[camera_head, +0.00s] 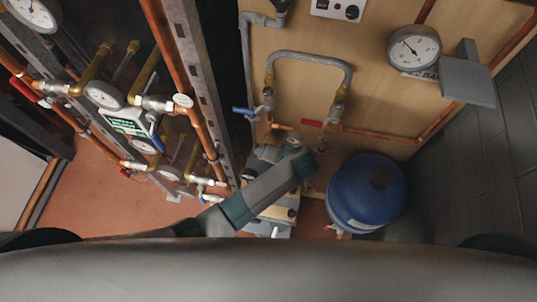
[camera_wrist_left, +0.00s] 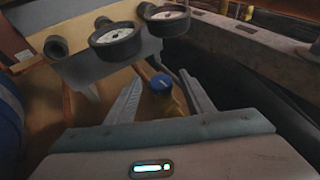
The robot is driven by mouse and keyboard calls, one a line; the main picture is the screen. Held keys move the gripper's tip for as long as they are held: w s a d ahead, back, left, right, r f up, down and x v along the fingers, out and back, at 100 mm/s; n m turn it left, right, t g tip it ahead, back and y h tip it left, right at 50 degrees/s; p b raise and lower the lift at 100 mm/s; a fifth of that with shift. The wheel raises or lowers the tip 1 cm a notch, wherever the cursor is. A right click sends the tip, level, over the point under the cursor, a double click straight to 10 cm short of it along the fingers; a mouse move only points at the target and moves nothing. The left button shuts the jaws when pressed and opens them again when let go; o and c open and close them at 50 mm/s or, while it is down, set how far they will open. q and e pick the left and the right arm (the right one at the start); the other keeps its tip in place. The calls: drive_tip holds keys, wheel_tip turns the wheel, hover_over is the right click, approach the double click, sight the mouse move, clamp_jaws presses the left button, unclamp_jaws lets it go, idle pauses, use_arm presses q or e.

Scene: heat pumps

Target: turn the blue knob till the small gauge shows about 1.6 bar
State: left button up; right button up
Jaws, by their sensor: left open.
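The blue knob (camera_wrist_left: 161,84) shows in the left wrist view, with a pale line on its top. My left gripper (camera_wrist_left: 160,97) is open, one finger on each side of the knob; I cannot tell whether either finger touches it. Two round dark-rimmed gauges, a nearer one (camera_wrist_left: 117,34) and a farther one (camera_wrist_left: 167,18), lie just beyond the fingers. Their needles are too small to read, and I cannot tell which is the small gauge. In the head view my left arm reaches to the pipework at the middle, and hides the knob. My right gripper is in neither view.
A blue round tank (camera_head: 365,193) stands right of my arm. A large gauge (camera_head: 414,47) is on the wooden board (camera_head: 385,95). A braided hose (camera_head: 308,57), a blue lever (camera_head: 243,110) and a red lever (camera_head: 312,123) are near. Copper pipes and a metal frame (camera_head: 200,75) stand left.

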use_arm(q)
drive_tip(key=shift+r, duration=0.1)
drive_tip(key=b+v, duration=0.2)
drive_tip(key=v, duration=0.5)
drive_tip(key=shift+s+d, duration=0.1)
drive_tip(key=shift+s, duration=0.05)
